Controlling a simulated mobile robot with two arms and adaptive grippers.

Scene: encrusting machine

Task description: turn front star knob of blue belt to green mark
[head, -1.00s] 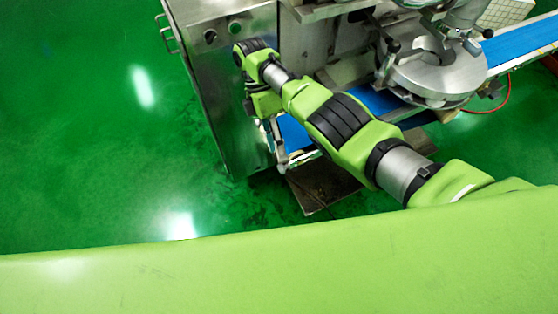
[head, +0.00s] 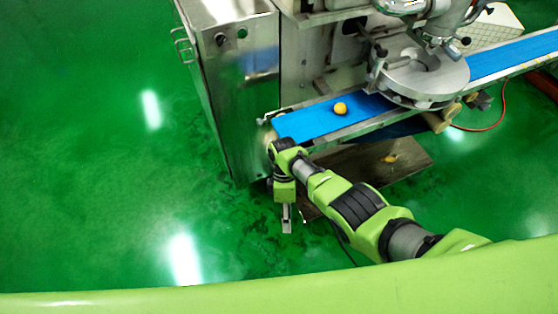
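The blue belt (head: 310,121) runs from the steel cabinet up to the right, under the round steel machine head. A yellow ball (head: 341,108) lies on it. The front star knob and the green mark cannot be made out; my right wrist covers part of the near belt edge. My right gripper (head: 287,222) hangs pointing down in front of the belt's left end, apart from the belt, over the green floor. Its fingers show as one narrow grey strip, so their opening cannot be told. My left gripper is out of view.
A steel cabinet (head: 225,95) with handles stands left of the belt end. A metal plate (head: 350,172) lies below the belt, with a small yellow piece (head: 390,158) over it. A red hose (head: 488,122) is at the right. Green floor at left is clear.

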